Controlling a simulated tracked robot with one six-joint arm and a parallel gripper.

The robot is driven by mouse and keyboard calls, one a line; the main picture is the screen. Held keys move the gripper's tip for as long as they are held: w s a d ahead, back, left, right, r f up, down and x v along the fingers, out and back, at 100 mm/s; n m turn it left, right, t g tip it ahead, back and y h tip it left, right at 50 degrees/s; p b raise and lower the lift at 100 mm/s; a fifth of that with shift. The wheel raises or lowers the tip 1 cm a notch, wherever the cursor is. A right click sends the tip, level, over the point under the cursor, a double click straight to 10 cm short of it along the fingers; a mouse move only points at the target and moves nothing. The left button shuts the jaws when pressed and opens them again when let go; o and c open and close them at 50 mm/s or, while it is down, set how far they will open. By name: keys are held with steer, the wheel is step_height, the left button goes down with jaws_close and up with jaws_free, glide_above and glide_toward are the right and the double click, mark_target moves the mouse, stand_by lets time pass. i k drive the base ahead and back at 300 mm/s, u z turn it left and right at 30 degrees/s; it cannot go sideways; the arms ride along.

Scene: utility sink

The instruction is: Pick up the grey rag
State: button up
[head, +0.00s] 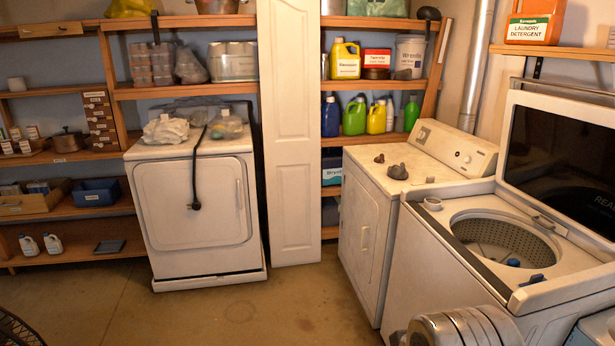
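A small crumpled grey lump, which looks like the grey rag (398,172), lies on top of the white front-panelled machine at the right. A smaller dark lump (379,158) sits just behind it to the left, apart from it. A pale crumpled bundle (166,131) lies on the white dryer at the left; I cannot tell if it is cloth or a bag. My gripper is not in view; a grey rounded part at the bottom right seems to be my arm.
An open-lidded washer (480,235) stands at the right, nearest me. The left dryer (195,205) has a dark cord (196,180) hanging down its front. Shelves (182,90) line the back wall. The concrete floor (220,310) between the machines is clear.

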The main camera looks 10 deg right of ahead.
mark_target(396, 172)
steer(key=u, duration=0.05)
steer(key=i, duration=3.4)
steer(key=z, duration=0.4)
